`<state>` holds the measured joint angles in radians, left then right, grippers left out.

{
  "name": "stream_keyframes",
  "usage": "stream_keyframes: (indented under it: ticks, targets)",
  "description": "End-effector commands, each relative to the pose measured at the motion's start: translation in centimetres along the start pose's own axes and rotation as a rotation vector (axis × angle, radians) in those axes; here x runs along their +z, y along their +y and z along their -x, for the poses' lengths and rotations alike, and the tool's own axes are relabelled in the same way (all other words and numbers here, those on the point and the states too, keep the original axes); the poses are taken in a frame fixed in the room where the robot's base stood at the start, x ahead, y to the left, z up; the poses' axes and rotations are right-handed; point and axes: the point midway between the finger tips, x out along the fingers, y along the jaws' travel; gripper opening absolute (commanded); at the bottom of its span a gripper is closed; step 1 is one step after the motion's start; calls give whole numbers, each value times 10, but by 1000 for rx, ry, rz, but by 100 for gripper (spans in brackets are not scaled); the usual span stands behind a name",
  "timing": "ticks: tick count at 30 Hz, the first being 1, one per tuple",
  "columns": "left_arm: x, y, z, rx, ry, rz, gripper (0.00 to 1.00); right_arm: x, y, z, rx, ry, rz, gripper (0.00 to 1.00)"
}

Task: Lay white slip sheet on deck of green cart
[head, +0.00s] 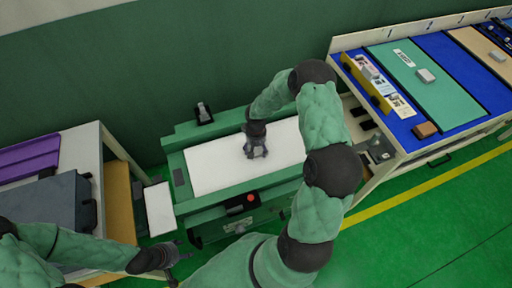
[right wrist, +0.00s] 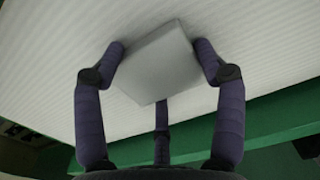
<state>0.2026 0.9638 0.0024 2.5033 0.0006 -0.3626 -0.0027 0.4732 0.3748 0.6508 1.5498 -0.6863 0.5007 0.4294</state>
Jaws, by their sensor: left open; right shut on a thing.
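The white slip sheet (head: 215,167) lies flat over the deck of the green cart (head: 176,158), inside its raised green edges. I cannot tell whether it rests fully on the deck or hovers just above it. My right gripper (head: 256,152) points down at the sheet's middle. In the right wrist view its fingers are closed around a grey block (right wrist: 158,62) on the white sheet (right wrist: 70,45). My right arm hides the sheet's right end. My left gripper (head: 182,256) is open and empty, low at the left, in front of the cart's left end.
A workbench (head: 345,42) with blue, teal and tan boards stands at the right. A table (head: 92,140) with a purple tray (head: 28,157) and a dark case (head: 55,205) stands at the left. A green wall is behind the cart; green floor is open at lower right.

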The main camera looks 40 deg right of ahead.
Motion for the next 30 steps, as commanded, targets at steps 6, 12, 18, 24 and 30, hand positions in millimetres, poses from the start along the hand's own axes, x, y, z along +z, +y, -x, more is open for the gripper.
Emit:
stream_keyframes:
  ticks: [6, 12, 18, 24, 30]
  targets:
    - [0, 0, 0, 0, 0, 0, 56, 0, 0, 0, 0, 1, -1, 30]
    - [0, 0, 0, 0, 0, 0, 56, 0, 0, 0, 0, 1, -1, 30]
    - [0, -1, -3, 0, 0, 0, 56, 0, 0, -3, 0, 1, -1, 30]
    - [0, -2, -6, 0, 0, 0, 56, 0, 0, -7, 0, 1, -1, 30]
    - [0, -3, -9, 0, 0, 0, 56, 0, 0, -10, 0, 1, -1, 30]
